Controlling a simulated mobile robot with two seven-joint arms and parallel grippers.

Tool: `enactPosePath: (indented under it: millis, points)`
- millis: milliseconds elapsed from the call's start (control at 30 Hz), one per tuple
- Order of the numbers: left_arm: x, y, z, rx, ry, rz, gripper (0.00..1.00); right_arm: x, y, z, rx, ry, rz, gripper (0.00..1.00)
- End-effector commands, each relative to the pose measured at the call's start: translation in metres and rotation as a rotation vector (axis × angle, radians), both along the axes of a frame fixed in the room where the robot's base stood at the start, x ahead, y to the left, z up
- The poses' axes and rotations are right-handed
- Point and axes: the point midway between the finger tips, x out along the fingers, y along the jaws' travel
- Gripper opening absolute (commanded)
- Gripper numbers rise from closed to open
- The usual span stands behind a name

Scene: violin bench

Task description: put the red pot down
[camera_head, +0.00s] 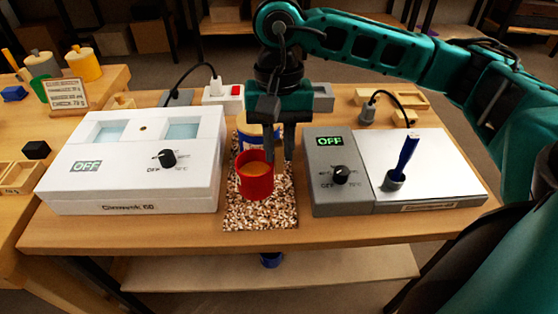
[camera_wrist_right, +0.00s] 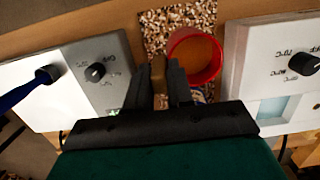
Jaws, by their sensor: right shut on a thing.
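The red pot (camera_head: 257,182) has an orange-brown content and is upright over the speckled mat (camera_head: 262,216), between the two bench units. I cannot tell whether its base touches the mat. My right gripper (camera_head: 276,150) reaches down from behind, just to the pot's right. In the right wrist view the gripper (camera_wrist_right: 160,82) is shut on a brown handle-like piece (camera_wrist_right: 158,72) beside the red pot (camera_wrist_right: 196,56). The join between handle and pot is hidden. My left gripper is not in view.
A white two-well unit (camera_head: 130,190) stands left of the mat. A grey control box (camera_head: 332,195) with a silver plate (camera_head: 440,165) and blue-handled tool (camera_head: 405,158) stands right. A blue-and-white pot (camera_head: 243,132) is close behind the red pot. The mat's front is bare.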

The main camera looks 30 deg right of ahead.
Motion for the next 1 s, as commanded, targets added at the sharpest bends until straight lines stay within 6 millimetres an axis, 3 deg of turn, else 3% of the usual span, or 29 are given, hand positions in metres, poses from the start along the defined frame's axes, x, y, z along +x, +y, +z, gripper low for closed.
enactPosePath:
  millis: [267,633,667,900,1000]
  points:
    - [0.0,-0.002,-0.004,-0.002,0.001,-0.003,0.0,0.0,0.0,-0.038,-0.001,0.003,-0.002,0.0]
    - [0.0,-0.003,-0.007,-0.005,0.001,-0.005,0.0,0.0,0.0,-0.044,0.0,0.0,-0.001,0.0]
    - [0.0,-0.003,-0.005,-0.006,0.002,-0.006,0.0,0.0,0.0,-0.043,0.0,0.001,-0.001,0.23]
    - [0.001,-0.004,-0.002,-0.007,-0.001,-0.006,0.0,0.0,0.0,-0.042,0.001,0.001,0.0,0.46]
    - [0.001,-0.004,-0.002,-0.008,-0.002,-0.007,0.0,0.0,0.0,-0.042,0.001,0.001,0.0,0.47]
